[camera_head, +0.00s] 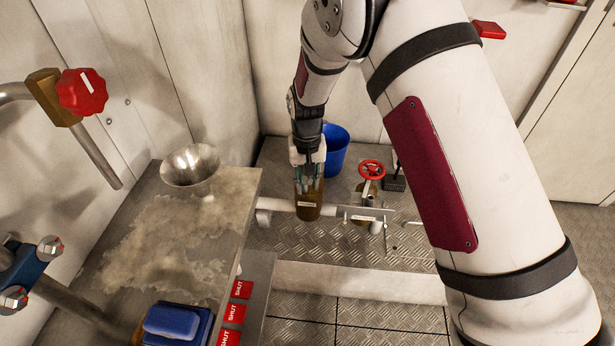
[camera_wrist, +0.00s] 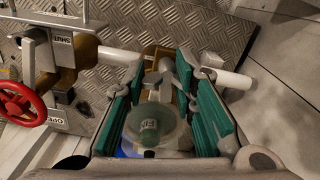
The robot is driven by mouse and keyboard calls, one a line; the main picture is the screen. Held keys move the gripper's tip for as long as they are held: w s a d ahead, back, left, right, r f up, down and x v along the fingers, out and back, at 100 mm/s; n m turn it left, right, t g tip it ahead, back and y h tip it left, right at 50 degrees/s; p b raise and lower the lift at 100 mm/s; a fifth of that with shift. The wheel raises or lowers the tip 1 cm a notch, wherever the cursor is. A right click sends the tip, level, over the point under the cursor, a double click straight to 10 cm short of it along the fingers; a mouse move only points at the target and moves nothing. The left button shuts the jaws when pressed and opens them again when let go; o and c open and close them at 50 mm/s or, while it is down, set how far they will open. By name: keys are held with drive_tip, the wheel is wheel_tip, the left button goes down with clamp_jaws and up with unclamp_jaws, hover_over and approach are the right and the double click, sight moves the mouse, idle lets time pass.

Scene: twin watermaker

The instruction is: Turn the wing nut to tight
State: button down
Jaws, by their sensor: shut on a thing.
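My gripper (camera_head: 309,184) points down onto a brass-coloured pipe fitting (camera_head: 308,207) on a white pipe in the head view. In the wrist view my gripper's green-padded fingers (camera_wrist: 163,82) stand on either side of a small grey metal piece, which looks like the wing nut (camera_wrist: 165,67), in front of the brass body (camera_wrist: 160,52). The fingers are close around it and hide much of it. A clear dome (camera_wrist: 150,125) with a grey-green centre shows between the fingers, nearer the camera. The nut's exact angle cannot be made out.
A red handwheel valve (camera_head: 371,170) with label plates (camera_wrist: 60,38) stands right of the fitting. A blue bucket (camera_head: 336,150) is behind my gripper. A stained bench (camera_head: 250,190) with a metal bowl (camera_head: 190,165) stands at the left. Tread-plate floor (camera_head: 370,320) lies in front.

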sight(304, 183)
drive_tip(key=shift+s+a+m+p, duration=0.3)
drive_tip(key=shift+a+m, duration=0.3)
drive_tip(key=shift+m, duration=0.4)
drive_tip(key=shift+w, duration=0.1)
drive_tip(key=shift+w+a+m, duration=0.1)
drive_tip(key=shift+w+m, duration=0.05)
drive_tip(key=shift+m, duration=0.15)
drive_tip(key=c, duration=1.3)
unclamp_jaws()
drive_tip(key=shift+a, duration=0.1)
drive_tip(key=shift+d, duration=0.35)
drive_tip(key=shift+r, duration=0.2)
wheel_tip(304, 183, up, 12)
drive_tip(key=shift+f, duration=0.15)
